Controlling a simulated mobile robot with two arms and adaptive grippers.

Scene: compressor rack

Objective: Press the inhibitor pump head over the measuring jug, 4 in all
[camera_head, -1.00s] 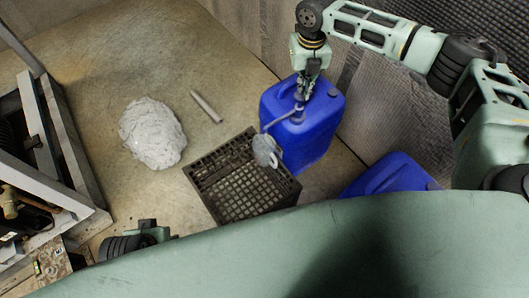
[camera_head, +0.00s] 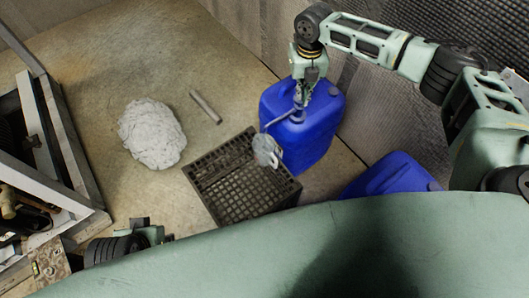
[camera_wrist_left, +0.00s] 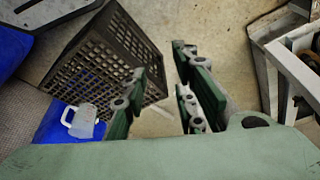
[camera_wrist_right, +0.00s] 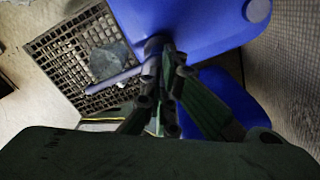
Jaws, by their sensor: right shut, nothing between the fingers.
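The blue inhibitor drum (camera_head: 315,135) stands at the centre right with a grey pump spout (camera_head: 278,119) on top, reaching left. My right gripper (camera_head: 300,97) is shut and empty, pointing down at the pump head; its tips show at the spout's base in the right wrist view (camera_wrist_right: 160,50). Whether they touch the head is unclear. The clear measuring jug (camera_head: 267,150) is under the spout's outlet, at the right side of the black crate (camera_head: 222,208). It also shows in the left wrist view (camera_wrist_left: 82,122). My left gripper (camera_wrist_left: 160,70) is open and empty, away from the jug.
A second blue drum (camera_head: 390,175) stands at the right, near the wall. A crumpled pale rag heap (camera_head: 152,134) and a grey rod (camera_head: 206,106) lie on the floor at left. A metal frame (camera_head: 40,150) stands far left. Floor between is clear.

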